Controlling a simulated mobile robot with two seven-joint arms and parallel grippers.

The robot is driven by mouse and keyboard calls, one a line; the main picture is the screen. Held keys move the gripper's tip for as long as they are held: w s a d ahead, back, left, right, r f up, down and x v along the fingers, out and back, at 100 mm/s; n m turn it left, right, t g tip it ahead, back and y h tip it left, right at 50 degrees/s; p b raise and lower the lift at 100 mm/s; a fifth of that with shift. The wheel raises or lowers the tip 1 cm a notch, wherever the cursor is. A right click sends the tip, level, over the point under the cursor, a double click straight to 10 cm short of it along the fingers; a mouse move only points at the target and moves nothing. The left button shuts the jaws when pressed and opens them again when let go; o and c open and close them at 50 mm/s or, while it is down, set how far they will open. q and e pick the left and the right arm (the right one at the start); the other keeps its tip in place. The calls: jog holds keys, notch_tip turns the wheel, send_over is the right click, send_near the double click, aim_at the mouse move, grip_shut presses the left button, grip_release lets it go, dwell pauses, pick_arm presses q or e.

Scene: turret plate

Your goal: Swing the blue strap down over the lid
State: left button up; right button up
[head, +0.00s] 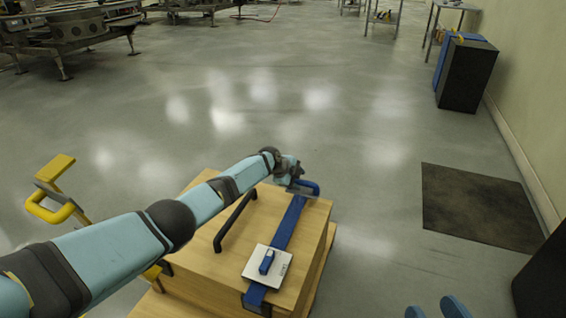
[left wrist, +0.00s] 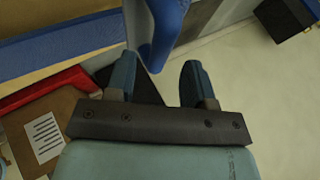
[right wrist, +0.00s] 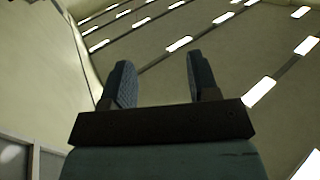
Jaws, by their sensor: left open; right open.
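The wooden box with its lid (head: 206,258) stands low in the head view. The blue strap (head: 290,222) runs lengthwise across the lid top, past a pale plate (head: 281,272) with a blue catch. A blue loop handle (head: 315,186) is at the strap's far end. My left gripper (head: 299,186) is at this end, partly hidden by its wrist. In the left wrist view, its open fingers (left wrist: 160,82) have the blue loop (left wrist: 165,30) reaching between them, not clamped. My right gripper (head: 438,308) is open and empty, away from the box; it also shows in the right wrist view (right wrist: 157,80).
A black handle (head: 236,220) stands on the lid left of the strap. A yellow-handled thing (head: 55,205) stands left of the box. A dark mat (head: 480,205) lies on the floor at right, and a black cabinet (head: 467,75) stands behind. Floor beyond the box is clear.

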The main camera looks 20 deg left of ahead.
pick_arm(q)
jog(key=p+v, duration=0.4)
jog(key=v, duration=0.6)
jog(key=shift+r+p, duration=0.15)
jog(key=shift+p, duration=0.25)
pick_arm(e)
jog(key=shift+s+a+r+m+t, duration=0.15)
jog(key=shift+s+r+m, duration=0.15)
jog(key=shift+r, duration=0.5)
jog(key=shift+s+a+r+m+t, duration=0.1)
jog(key=shift+s+r+m+t, duration=0.1)
jog(key=shift+r+m, duration=0.45)
jog(key=shift+s+a+r+m+t, duration=0.1)
jog(key=shift+s+r+m+t, duration=0.1)
jog(key=shift+r, duration=0.75)
pick_arm(q)
jog(key=shift+s, duration=0.1)
jog(key=shift+c, duration=0.3)
